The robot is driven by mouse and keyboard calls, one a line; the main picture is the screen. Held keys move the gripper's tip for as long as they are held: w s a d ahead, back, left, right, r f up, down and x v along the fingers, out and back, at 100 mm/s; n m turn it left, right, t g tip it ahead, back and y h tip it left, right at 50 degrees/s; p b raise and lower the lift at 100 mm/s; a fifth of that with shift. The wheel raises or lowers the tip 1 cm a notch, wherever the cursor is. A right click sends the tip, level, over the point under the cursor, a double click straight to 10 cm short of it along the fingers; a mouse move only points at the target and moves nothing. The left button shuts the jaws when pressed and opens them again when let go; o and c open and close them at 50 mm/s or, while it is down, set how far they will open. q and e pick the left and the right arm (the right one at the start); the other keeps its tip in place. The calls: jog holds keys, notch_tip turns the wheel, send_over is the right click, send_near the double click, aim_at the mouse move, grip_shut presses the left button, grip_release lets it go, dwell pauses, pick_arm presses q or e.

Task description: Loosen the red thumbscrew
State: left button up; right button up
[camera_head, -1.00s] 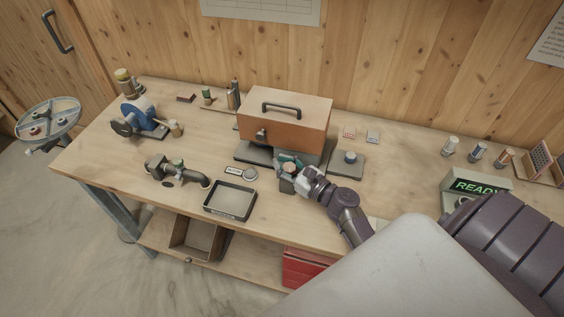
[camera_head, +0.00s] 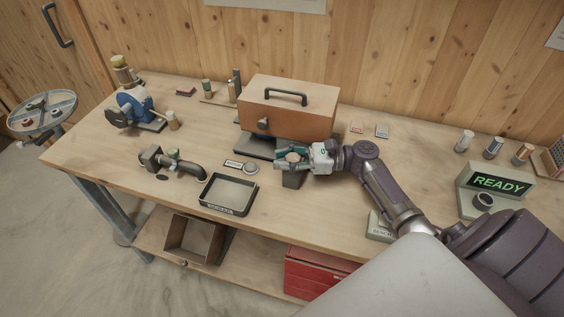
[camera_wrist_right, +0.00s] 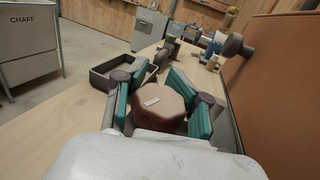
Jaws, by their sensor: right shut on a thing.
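The red thumbscrew (camera_wrist_right: 160,106) shows in the right wrist view as a dull reddish-brown, many-sided knob with a small pale mark on top. In the head view its top (camera_head: 293,157) shows on a dark block in front of the orange-brown mixer housing (camera_head: 287,111). My right gripper (camera_head: 292,160) is shut on the thumbscrew. In the wrist view its teal-padded fingers (camera_wrist_right: 160,92) stand on both sides of the knob. The screw's shaft is hidden. My left gripper is in neither view.
A dark-rimmed tray (camera_head: 228,210) and a pipe fitting (camera_head: 172,162) lie left of the gripper. A blue machine (camera_head: 135,104) stands at the far left of the bench. A green READY display (camera_head: 497,184) stands at the right.

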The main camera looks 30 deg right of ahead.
jog(key=shift+f+n+g, duration=0.15)
jog(key=shift+n+g, duration=0.15)
jog(key=shift+g, duration=0.2)
jog(key=o, duration=0.8)
jog(key=shift+d, duration=0.1)
jog(key=shift+o, duration=1)
jog(key=shift+s+d+y, duration=0.1)
jog(key=shift+s+y, duration=0.05)
jog(key=shift+y, duration=0.15)
jog(key=shift+d, duration=0.1)
jog(key=shift+s+d, duration=0.2)
jog(key=shift+d, duration=0.1)
jog(key=v, duration=0.6)
jog(key=shift+s+d, duration=0.2)
jog(key=shift+d, duration=0.1)
